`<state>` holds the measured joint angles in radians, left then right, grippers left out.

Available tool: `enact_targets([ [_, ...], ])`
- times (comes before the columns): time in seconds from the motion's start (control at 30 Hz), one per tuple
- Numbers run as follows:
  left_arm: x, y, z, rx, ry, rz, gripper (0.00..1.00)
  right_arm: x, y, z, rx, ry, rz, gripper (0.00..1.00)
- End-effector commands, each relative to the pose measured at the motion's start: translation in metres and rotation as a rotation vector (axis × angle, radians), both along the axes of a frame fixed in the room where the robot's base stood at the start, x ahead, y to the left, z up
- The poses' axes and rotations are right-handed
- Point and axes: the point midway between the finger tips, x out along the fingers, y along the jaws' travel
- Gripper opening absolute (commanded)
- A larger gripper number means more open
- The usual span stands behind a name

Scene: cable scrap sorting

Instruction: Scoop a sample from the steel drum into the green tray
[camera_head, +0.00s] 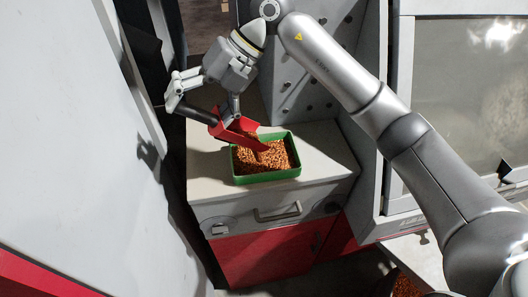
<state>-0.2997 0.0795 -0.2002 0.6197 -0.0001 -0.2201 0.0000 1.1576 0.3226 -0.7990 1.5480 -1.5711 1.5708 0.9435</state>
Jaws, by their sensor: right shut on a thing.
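My right gripper (203,112) is shut on the black handle of a red scoop (232,128). The scoop is tilted down to the right, with its open end over the green tray (267,179). Copper-coloured granules (281,155) cover the tray's inside, and some show at the scoop's mouth; I cannot tell how much is still in the scoop. The tray sits on the light top of a cabinet. Copper granules (405,288) also show at the bottom edge, in what may be the steel drum, mostly cut off and hidden by my arm. My left gripper is not in view.
The cabinet (328,160) has a drawer with a handle (278,212) and red doors below. A perforated grey panel (310,85) stands behind it. A large pale panel (60,140) fills the left side. A machine with a window (470,85) stands at the right.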

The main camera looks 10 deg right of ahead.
Motion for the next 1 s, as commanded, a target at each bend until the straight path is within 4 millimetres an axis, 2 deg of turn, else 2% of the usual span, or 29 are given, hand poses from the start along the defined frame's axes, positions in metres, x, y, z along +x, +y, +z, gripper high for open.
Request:
enact_targets([
  [0.57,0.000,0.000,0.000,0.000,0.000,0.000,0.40,0.000,0.000,0.001,0.002,0.000,0.001,0.52],
  [1.0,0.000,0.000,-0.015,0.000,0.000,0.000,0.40,0.003,-0.019,0.007,0.119,0.014,-0.002,0.52],
])
